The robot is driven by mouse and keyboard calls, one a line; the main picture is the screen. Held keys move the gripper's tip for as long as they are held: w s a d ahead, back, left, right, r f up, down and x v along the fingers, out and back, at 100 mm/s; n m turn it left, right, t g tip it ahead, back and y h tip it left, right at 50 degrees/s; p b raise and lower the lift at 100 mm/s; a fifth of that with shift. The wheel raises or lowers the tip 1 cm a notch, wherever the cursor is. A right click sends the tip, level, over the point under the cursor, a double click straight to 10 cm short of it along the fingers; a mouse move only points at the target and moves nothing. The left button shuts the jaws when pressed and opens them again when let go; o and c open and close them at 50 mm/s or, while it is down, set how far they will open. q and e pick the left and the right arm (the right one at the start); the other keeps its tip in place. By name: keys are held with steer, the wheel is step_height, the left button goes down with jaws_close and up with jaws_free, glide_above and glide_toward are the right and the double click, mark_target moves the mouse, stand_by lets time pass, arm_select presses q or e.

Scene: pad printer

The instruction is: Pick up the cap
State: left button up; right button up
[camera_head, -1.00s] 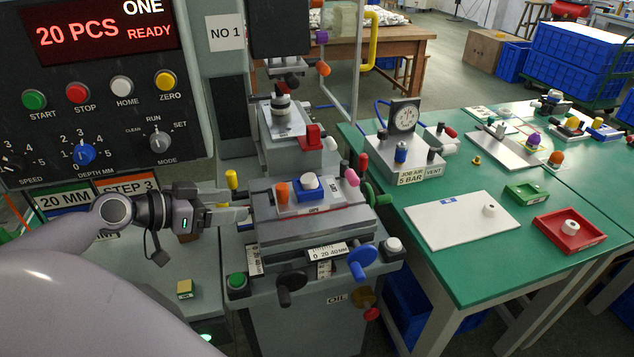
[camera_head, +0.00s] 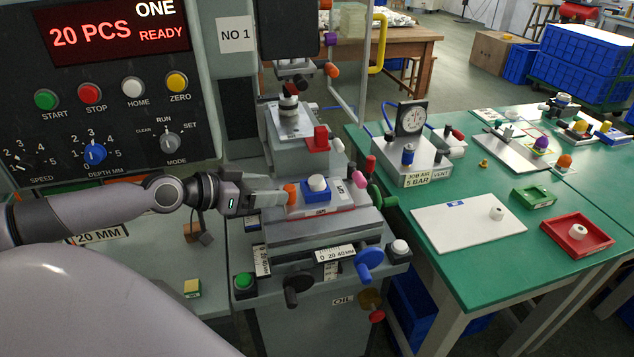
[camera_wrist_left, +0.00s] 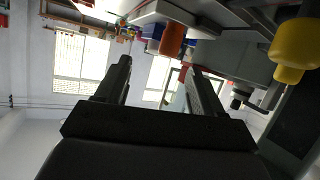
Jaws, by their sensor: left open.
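A small white cap (camera_head: 317,183) sits in a blue holder (camera_head: 316,195) on the printer's slide. Other white, cap-like pieces are on a white plate (camera_head: 497,213) and in a red tray (camera_head: 578,232). My left gripper (camera_head: 280,197) points right, just left of the holder, with its tips close to an orange knob (camera_head: 291,189). It is open and holds nothing. In the left wrist view, the orange knob (camera_wrist_left: 172,40) and blue holder (camera_wrist_left: 153,33) appear beyond the open fingers (camera_wrist_left: 160,75). I cannot tell whether the fingers touch the knob. The right gripper is not in view.
A yellow knob (camera_wrist_left: 295,50) is close on the right in the wrist view. The control panel (camera_head: 110,80) stands behind my left arm. The green table (camera_head: 440,260) has free room.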

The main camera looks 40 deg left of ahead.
arm_select(q)
glide_toward(320, 176)
steer(key=shift+f+p+x, duration=0.2)
steer(key=shift+p+x, duration=0.2)
steer(key=shift+x, duration=3.3)
steer(key=shift+s+f, duration=0.1)
steer(key=shift+f, duration=0.1)
steer(key=c, duration=1.2)
steer(key=shift+r, duration=0.4)
steer(key=r, duration=0.2)
steer(key=shift+s+d+r, duration=0.3)
steer(key=shift+d+r, duration=0.1)
steer(key=s+d, duration=1.1)
steer(key=d, duration=0.2)
steer(key=shift+p, duration=0.35)
